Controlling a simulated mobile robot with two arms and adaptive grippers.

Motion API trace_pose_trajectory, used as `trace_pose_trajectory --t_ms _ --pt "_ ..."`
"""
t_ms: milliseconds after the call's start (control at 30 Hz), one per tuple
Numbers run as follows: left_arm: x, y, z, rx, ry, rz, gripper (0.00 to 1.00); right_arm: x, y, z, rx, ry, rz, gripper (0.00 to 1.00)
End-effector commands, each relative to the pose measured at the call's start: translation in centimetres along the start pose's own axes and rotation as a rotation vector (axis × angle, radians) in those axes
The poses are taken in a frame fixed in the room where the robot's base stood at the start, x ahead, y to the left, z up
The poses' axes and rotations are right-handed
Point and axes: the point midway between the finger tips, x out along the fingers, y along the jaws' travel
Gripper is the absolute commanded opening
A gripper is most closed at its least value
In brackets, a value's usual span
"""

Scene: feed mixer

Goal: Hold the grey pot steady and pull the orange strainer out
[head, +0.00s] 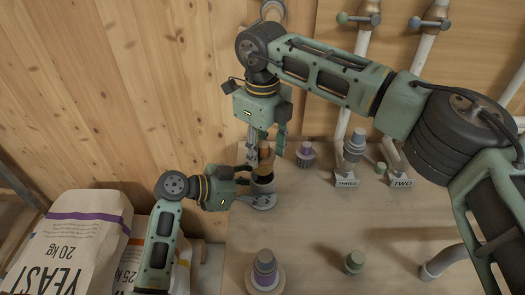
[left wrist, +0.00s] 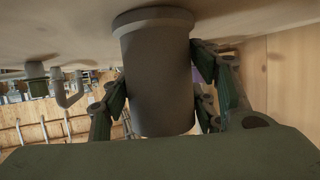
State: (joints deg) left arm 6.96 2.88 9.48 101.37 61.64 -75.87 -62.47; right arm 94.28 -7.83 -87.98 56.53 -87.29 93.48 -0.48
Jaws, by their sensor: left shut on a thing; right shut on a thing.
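The grey pot (head: 263,187) stands upright on the bench near the wooden wall in the head view. My left gripper (head: 259,194) is shut on it from the left, low near the bench. In the left wrist view the picture is upside down, and the pot (left wrist: 157,85) fills the space between the fingers of my left gripper (left wrist: 158,100). The orange strainer (head: 266,158) is at the top of the pot, partly hidden by fingers. My right gripper (head: 266,150) points down from above and is shut on the strainer. I cannot tell how deep the strainer sits.
A purple-banded grey part (head: 265,271) and a green-grey part (head: 354,263) stand at the bench's front. Another purple-banded part (head: 306,153) and pipes with labels THREE (head: 346,183) and TWO (head: 402,183) stand right. Yeast bags (head: 72,243) lie left. Mid-bench is clear.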

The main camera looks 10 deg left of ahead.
Motion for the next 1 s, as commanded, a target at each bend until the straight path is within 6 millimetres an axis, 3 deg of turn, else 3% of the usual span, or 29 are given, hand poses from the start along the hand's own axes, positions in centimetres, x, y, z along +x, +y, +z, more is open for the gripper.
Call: trace_pose_trajectory --t_ms 100,133,367,767,1000 --pt "0.0 0.0 0.1 0.000 -0.003 0.001 0.15 0.0 0.0 0.0 0.000 0.000 0.000 0.10" --pt "0.0 0.0 0.1 0.000 -0.003 0.001 0.55 0.0 0.0 0.0 0.000 0.000 0.000 0.10" --pt "0.0 0.0 0.1 0.000 -0.002 0.001 0.75 0.0 0.0 0.0 0.000 0.000 0.000 0.10" --pt "-0.4 0.0 0.0 0.000 -0.001 -0.001 0.77 0.0 0.0 0.0 0.000 0.000 0.000 0.10" --pt "-4.3 -0.1 0.2 0.002 -0.005 -0.003 0.77 0.0 0.0 0.0 0.000 0.000 0.000 0.10"
